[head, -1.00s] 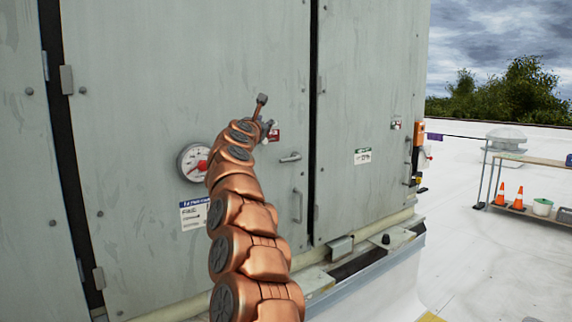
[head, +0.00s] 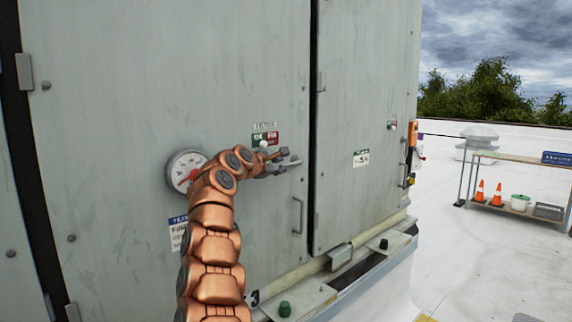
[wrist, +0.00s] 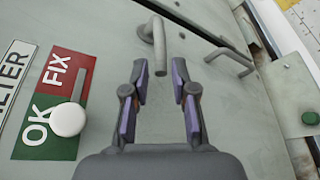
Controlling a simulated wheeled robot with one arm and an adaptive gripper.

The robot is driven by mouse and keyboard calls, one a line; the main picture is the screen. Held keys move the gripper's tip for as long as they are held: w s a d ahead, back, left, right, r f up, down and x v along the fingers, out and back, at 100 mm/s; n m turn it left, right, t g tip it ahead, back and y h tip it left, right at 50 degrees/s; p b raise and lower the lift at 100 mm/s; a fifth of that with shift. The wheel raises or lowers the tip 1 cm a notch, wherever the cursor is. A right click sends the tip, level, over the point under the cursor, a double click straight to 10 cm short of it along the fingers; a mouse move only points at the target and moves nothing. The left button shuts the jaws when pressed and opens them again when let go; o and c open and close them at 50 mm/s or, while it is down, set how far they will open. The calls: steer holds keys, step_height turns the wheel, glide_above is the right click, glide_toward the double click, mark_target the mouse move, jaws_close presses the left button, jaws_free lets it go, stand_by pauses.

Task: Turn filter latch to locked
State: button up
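The filter latch (wrist: 156,42) is a grey lever on the cabinet door; in the wrist view its free arm points down toward my gripper. In the head view the latch (head: 291,163) is partly hidden by my gripper (head: 282,158). In the wrist view my gripper (wrist: 160,74) is open, with the lever's end between its fingertips. A gap shows on both sides, and I cannot tell whether it touches. A red FIX and green OK label (wrist: 52,100) is to the left, with a white round knob (wrist: 68,120) over the green part.
A pull handle (head: 298,215) is on the door below the latch, also in the wrist view (wrist: 232,58). A round gauge (head: 183,171) is left of my arm. A shelf with cones (head: 497,194) stands far right on open white roof.

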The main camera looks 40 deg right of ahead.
mark_target(285, 165)
steer(key=p+x, duration=0.2)
steer(key=x, duration=0.2)
steer(key=shift+d+r, duration=0.15)
steer(key=shift+d, duration=0.15)
steer(key=shift+w+d+f+p, duration=0.2)
steer(key=shift+d+f+p, duration=0.15)
steer(key=shift+d, duration=0.25)
jaws_close()
